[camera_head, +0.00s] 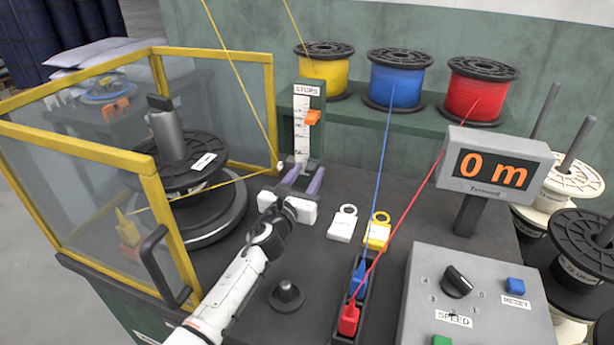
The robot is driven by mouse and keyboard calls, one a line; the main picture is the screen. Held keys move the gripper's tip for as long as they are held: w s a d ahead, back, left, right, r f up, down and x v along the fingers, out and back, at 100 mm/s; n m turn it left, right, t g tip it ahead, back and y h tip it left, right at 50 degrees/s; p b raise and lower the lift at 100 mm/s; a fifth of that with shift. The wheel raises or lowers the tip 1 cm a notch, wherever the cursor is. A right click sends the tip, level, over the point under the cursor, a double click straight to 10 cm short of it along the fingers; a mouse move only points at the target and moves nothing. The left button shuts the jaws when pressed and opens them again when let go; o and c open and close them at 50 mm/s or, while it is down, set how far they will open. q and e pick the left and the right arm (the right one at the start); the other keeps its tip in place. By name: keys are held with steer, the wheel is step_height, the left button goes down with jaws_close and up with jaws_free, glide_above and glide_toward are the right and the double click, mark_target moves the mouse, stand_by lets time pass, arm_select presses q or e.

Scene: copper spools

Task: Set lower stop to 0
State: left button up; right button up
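The stops scale (302,128) is a white upright strip with dark marks, headed STOPS, on a green post in the head view. An orange stop (313,117) sits on its right side in the upper half. I cannot make out a second, lower stop; the scale's foot is partly hidden by my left gripper. My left gripper (305,177) is at the foot of the scale, below the orange stop. Its two purple fingers stand apart, pointing at the scale, and I see nothing clearly held between them. My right gripper is not in view.
A yellow-framed clear guard (160,180) stands left around a black spool (180,165). Yellow, blue and red wire spools sit on a shelf behind. Taut wires cross the space.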

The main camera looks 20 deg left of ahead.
arm_select(q)
jaws_close()
step_height(320, 180, down, 4)
steer(key=b, duration=0.4)
steer(key=shift+r, duration=0.2)
steer(key=shift+c, duration=0.4)
jaws_free()
steer(key=shift+o, duration=0.4)
steer(key=shift+s, duration=0.1)
